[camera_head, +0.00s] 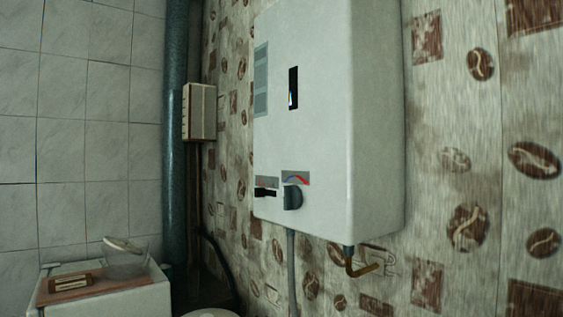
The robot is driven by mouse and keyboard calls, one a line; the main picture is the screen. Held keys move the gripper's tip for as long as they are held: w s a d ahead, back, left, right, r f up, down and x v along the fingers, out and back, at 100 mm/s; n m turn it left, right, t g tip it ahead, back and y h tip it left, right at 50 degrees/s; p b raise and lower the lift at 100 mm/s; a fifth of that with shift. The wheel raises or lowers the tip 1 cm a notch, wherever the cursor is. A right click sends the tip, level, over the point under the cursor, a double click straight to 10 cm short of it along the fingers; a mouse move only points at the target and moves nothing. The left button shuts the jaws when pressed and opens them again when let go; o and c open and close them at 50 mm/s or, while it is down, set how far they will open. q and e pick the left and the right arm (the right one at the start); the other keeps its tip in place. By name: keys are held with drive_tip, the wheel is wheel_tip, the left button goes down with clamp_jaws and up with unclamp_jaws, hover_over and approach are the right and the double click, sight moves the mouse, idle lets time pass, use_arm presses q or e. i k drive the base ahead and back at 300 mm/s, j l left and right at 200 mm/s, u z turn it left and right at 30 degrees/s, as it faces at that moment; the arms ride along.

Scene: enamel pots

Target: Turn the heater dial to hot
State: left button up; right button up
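A white box-shaped water heater (305,140) hangs on the patterned wall at the middle of the head view. I cannot tell exactly where the dial points. A black slider or switch (265,193) is just left of the dial. A dark slot (293,88) with a small bright mark shows higher on the front. Neither of my grippers is in the picture, and nothing touches the dial.
A grey hose (291,270) and a brass pipe (363,268) come out below the heater. A dark green vertical pipe (175,140) and a pale box (200,112) stand left. The space before the heater looks clear.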

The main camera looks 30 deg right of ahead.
sight(292, 195)
drive_tip(key=z, duration=1.1)
